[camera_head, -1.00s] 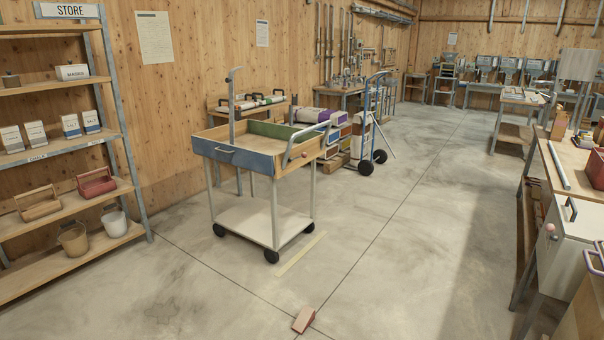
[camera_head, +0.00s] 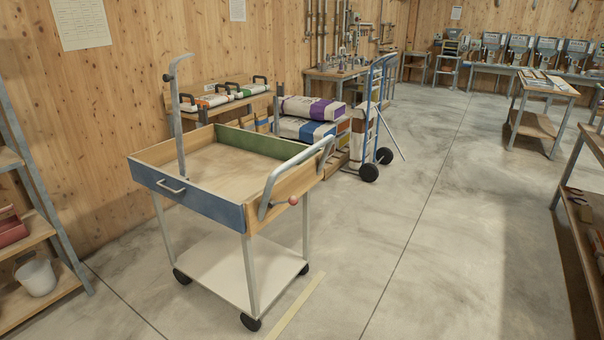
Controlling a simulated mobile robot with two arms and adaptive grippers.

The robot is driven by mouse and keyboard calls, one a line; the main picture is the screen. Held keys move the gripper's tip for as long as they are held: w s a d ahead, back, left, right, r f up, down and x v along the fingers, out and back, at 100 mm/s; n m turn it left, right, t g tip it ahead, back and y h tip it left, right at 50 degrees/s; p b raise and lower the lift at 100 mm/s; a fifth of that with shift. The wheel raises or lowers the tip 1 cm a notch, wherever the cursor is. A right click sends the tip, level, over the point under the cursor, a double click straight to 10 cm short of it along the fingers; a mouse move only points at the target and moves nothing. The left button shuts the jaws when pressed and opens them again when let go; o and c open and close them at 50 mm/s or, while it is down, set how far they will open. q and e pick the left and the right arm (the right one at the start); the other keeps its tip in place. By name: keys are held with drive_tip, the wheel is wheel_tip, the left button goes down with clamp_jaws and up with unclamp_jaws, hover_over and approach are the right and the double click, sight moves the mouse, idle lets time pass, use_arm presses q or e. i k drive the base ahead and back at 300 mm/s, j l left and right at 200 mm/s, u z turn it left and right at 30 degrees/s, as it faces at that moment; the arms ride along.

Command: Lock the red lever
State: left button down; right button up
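A small red knob (camera_head: 293,200) shows on the right side of a wheeled cart, just below its grey tube handle (camera_head: 290,180). It seems to sit at the end of a short lever, but it is too small to tell how the lever is set. The cart has an open wooden tray with a blue front panel (camera_head: 205,205), a green back panel (camera_head: 262,140) and a white lower shelf (camera_head: 240,268). Neither of my grippers is in view.
A grey post (camera_head: 179,120) with a hooked top rises from the tray. A blue hand truck (camera_head: 372,120) and stacked sacks (camera_head: 312,109) stand behind the cart. Shelving (camera_head: 35,175) is at the left. The concrete floor right of the cart (camera_head: 440,230) is clear.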

sight(293, 200)
drive_tip(key=i+j+z, duration=0.15)
drive_tip(key=i, duration=0.25)
drive_tip(key=i+j+z, duration=0.2)
drive_tip(key=i, duration=0.25)
drive_tip(key=l, duration=0.1)
